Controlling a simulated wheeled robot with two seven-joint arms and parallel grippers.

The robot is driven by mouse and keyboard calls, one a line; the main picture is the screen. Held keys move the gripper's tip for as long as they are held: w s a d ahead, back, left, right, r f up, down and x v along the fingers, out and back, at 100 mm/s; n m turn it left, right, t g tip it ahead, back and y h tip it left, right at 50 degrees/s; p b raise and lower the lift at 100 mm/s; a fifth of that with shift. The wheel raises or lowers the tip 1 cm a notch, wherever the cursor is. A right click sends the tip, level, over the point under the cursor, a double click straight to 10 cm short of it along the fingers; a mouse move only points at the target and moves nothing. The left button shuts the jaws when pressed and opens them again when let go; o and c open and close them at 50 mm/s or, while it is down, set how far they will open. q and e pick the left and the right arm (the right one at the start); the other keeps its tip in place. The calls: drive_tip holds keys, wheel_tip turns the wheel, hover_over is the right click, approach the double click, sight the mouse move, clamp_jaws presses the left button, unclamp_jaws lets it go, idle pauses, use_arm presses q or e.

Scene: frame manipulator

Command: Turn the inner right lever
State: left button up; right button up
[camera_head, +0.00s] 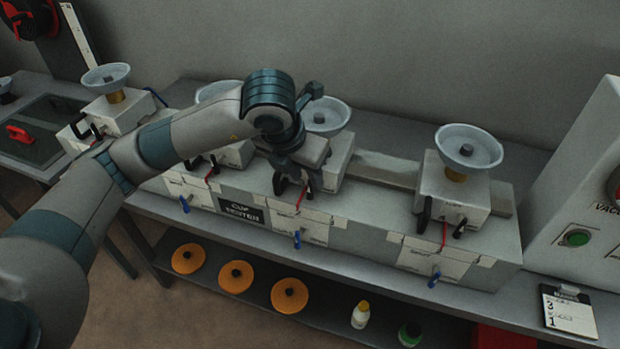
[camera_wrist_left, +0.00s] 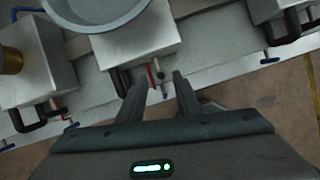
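The inner right unit, a pale box (camera_head: 339,160) with a grey bowl (camera_head: 326,117) on top, stands on the long grey bench fixture. In the left wrist view its box (camera_wrist_left: 140,45) has a black handle (camera_wrist_left: 122,80) and a thin red rod (camera_wrist_left: 151,76) at its front. My left gripper (camera_head: 290,190) is over the front of this unit and hides its lever in the head view. In the left wrist view the left gripper (camera_wrist_left: 160,92) has its fingers apart, with the red rod between them. I cannot tell whether a finger touches the handle. My right gripper is not in view.
A similar unit (camera_head: 460,190) stands to the right, others to the left. Blue levers (camera_head: 297,239) stick out from the fixture's front. Orange discs (camera_head: 236,276) and bottles (camera_head: 360,315) sit on the shelf below. A white machine (camera_head: 580,190) stands at the right.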

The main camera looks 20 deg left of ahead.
sight(309, 182)
use_arm(q)
drive_tip(key=shift+p+x, duration=0.5)
drive_tip(key=shift+x, duration=1.85)
drive_tip(key=shift+c, duration=0.6)
clamp_jaws()
